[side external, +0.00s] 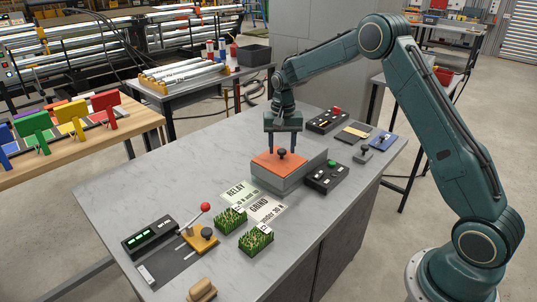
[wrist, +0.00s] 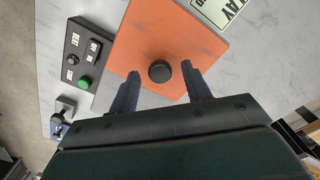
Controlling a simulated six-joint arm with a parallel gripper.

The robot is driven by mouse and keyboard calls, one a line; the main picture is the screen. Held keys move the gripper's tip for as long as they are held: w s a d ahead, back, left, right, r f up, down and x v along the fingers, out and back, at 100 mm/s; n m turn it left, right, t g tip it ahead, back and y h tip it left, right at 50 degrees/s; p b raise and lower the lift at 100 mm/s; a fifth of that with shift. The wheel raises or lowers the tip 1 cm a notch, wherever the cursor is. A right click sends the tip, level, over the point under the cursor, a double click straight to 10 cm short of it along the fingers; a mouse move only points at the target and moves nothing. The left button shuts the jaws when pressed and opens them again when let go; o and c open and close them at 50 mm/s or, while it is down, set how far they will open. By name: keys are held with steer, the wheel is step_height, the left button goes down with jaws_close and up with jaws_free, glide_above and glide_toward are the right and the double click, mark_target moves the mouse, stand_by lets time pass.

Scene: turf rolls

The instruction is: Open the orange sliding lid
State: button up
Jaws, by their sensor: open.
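The orange sliding lid (side external: 278,163) lies on top of a grey box (side external: 282,182) on the table and covers its top. A black round knob (side external: 282,153) stands on the lid. In the wrist view the orange lid (wrist: 165,30) and its dark knob (wrist: 160,72) show below my gripper. My gripper (side external: 283,152) points down over the lid, its two fingers spread to either side of the knob. In the wrist view the open fingers (wrist: 160,85) flank the knob with a gap on each side. Whether the fingertips touch the lid cannot be told.
A control box with a green button (side external: 327,177) stands close to the right of the grey box. Another panel (side external: 328,121) stands behind. Labels (side external: 262,209) and turf pieces (side external: 230,220) lie in front. A lever with a red ball (side external: 203,231) stands front left. The table's left part is clear.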

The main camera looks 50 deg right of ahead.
steer(key=shift+f, duration=0.2)
jaws_close()
steer(key=d, duration=1.1)
steer(key=shift+d, duration=0.35)
jaws_free()
steer(key=shift+r, duration=0.1)
